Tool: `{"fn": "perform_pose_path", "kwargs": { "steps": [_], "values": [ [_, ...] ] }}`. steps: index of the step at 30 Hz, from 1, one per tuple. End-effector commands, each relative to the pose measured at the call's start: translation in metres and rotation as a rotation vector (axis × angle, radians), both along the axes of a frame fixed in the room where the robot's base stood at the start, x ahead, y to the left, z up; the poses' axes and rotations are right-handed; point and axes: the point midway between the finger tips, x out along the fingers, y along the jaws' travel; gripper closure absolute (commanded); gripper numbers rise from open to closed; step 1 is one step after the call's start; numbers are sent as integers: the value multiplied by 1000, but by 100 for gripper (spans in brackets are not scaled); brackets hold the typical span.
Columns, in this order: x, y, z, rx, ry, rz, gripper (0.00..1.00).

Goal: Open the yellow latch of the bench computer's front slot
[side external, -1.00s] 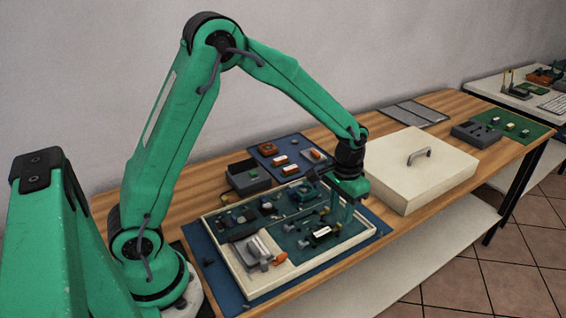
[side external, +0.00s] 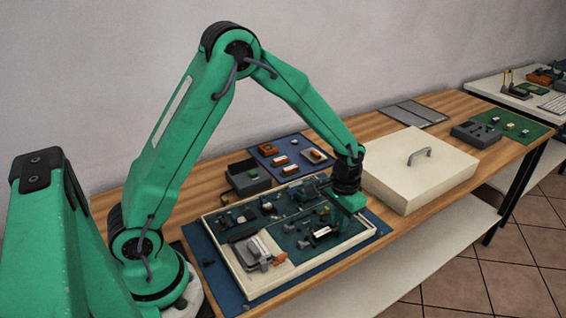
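The bench computer is an open, cream-rimmed case (side external: 290,277) with dark green boards inside, on a blue mat. My gripper (side external: 346,212) points down over the right end of the case, low among the parts there. Its fingertips are too small and too hidden to show whether they are apart or touching anything. A pale module (side external: 322,232) lies just left of and below the gripper. A small yellowish spot (side external: 325,211) shows beside the gripper; I cannot tell whether it is the latch. The front slot cannot be made out for certain.
A large cream cover with a grey handle (side external: 420,172) lies right of the case. A dark box (side external: 247,178) and a blue mat with small parts (side external: 290,158) are behind it. A grey block (side external: 476,134) stands at the far right. The wooden table's front edge is close.

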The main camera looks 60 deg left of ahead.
Motion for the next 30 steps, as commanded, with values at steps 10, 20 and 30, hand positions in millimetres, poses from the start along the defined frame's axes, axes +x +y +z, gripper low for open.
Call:
{"fn": "perform_pose_path", "kwargs": {
  "steps": [10, 20, 30],
  "values": [
    [12, 0, 0, 0, -1, 0, 100],
    [18, 0, 1, 0, -5, 0, 100],
    [17, 0, 0, 0, -2, 0, 64]
  ]
}}
